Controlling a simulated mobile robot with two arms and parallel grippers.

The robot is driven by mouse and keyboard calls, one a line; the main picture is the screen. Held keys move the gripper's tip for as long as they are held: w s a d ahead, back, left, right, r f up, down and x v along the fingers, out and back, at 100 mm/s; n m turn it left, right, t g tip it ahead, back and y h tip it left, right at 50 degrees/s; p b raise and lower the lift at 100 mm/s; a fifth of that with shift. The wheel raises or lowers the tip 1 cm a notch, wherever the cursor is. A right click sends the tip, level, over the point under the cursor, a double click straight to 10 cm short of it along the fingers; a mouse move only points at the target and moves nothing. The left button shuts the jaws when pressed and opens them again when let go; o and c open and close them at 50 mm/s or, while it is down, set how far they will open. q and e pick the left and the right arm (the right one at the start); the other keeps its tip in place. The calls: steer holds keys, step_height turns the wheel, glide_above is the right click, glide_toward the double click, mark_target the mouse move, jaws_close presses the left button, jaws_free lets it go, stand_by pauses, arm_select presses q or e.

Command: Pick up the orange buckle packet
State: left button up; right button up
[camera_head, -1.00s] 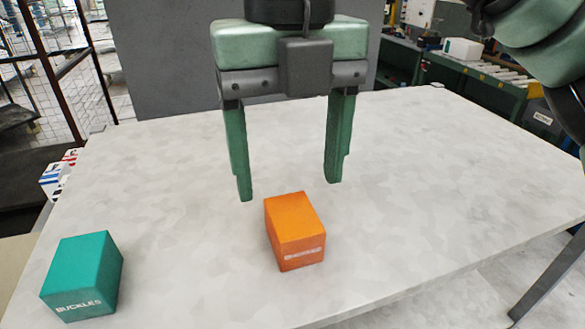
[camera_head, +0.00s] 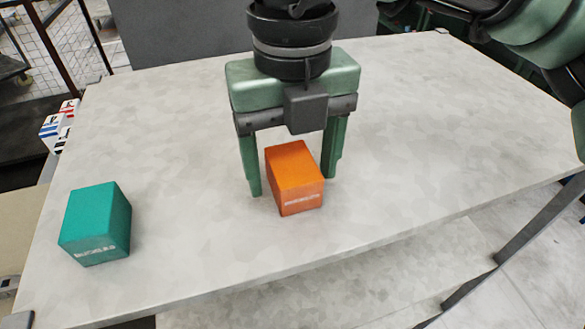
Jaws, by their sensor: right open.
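The orange buckle packet (camera_head: 295,178) stands on the pale table near its front edge, with a white label on its front face. My right gripper (camera_head: 292,186) comes down over it from behind, open. One green finger is at the packet's left side and the other at its right side. A narrow gap seems to show on the left; I cannot tell whether either finger touches it. My left gripper is not in view.
A teal packet marked BUCKLES (camera_head: 96,223) stands on the table (camera_head: 420,130) at the left. The table is otherwise clear. A grey panel (camera_head: 180,30) rises behind it. White boxes (camera_head: 58,125) with red and blue marks are beyond the left edge.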

jaws_close()
steer(key=shift+r, duration=0.1)
